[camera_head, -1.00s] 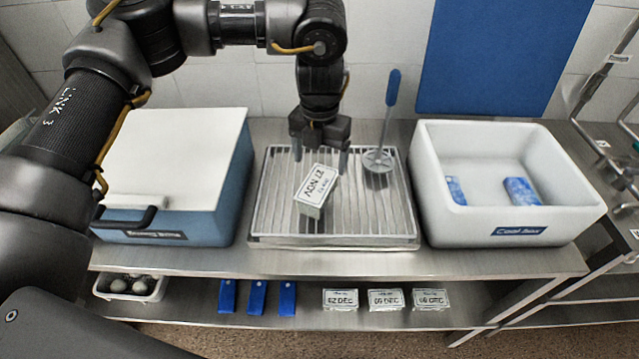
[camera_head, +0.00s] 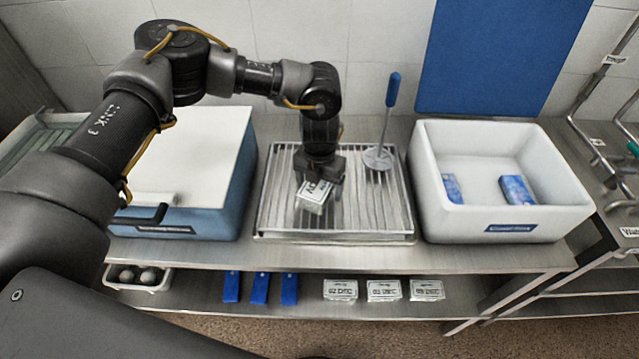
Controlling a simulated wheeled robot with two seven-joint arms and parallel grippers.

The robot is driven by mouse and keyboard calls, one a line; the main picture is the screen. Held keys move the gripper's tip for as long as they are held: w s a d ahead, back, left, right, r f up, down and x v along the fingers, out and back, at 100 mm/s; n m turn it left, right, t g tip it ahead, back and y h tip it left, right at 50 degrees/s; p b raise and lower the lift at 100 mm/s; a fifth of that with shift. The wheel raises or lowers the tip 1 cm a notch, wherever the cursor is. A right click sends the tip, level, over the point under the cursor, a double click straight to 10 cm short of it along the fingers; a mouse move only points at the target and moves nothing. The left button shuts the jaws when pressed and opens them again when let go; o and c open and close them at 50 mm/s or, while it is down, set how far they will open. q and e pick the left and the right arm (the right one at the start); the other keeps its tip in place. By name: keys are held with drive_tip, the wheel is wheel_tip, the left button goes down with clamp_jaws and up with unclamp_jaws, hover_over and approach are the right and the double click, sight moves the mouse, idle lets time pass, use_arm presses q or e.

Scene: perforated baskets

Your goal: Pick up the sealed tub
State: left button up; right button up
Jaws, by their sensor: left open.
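The sealed tub (camera_head: 312,199) is a small pale box with a dark-printed white label on its lid. It sits on the ribbed metal drain tray (camera_head: 375,220), near the tray's middle. My left gripper (camera_head: 319,178) comes down over the tub from behind, open, and hides the far part of the lid. One finger shows at the tub's right side. I cannot tell whether the fingers touch it. My right gripper is not in view.
A blue box with a white lid (camera_head: 195,150) stands left of the tray. An open white cool box (camera_head: 470,220) with blue packs stands right. A blue-handled tool (camera_head: 391,95) stands at the tray's back right. Several labelled tubs (camera_head: 384,290) sit on the lower shelf.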

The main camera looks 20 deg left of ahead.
use_arm(q)
drive_tip(key=shift+f, duration=0.3)
drive_tip(key=c, duration=1.4)
